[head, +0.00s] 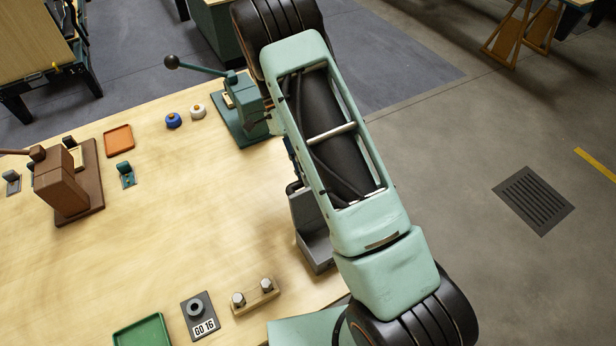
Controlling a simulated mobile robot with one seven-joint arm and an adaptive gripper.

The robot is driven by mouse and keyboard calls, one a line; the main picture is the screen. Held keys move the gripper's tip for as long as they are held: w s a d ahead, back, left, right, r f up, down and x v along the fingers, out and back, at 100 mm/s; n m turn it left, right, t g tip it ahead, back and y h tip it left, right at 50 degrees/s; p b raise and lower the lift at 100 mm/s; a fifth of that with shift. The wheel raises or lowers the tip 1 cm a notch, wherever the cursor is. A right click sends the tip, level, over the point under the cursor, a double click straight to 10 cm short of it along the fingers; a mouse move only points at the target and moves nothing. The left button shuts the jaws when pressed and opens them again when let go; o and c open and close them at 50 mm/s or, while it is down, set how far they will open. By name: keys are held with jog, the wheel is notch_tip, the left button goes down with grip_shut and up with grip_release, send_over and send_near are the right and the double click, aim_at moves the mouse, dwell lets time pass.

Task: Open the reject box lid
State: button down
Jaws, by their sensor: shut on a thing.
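The grey metal reject box (316,252) stands at the right edge of the wooden bench, partly covered by my mint-green arm. Its left side and front show; how far its lid is open cannot be made out. Only a dark sliver of my gripper (294,187) shows at the far end of the box, beside my arm. The gripper is shut on a part of the box, most likely the lid. The fingertips and the grasped part are hidden behind my arm.
A green lever press (243,106) stands behind the box, and a brown press (62,186) at left. A wooden block with two metal pegs (255,297), a GO 16 gauge (199,315) and a green tray (143,334) lie in front. The bench middle is clear.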

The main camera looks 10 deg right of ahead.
jog(key=shift+w+a+f, duration=0.2)
jog(key=shift+w+f, duration=0.2)
jog(key=shift+w+a+f+b, duration=0.1)
jog(key=shift+f+b, duration=0.1)
jog(key=shift+b, duration=0.1)
jog(key=c, duration=1.8)
grip_release()
jog(key=shift+w, duration=0.1)
jog(key=shift+c, duration=0.2)
jog(key=v, duration=1.2)
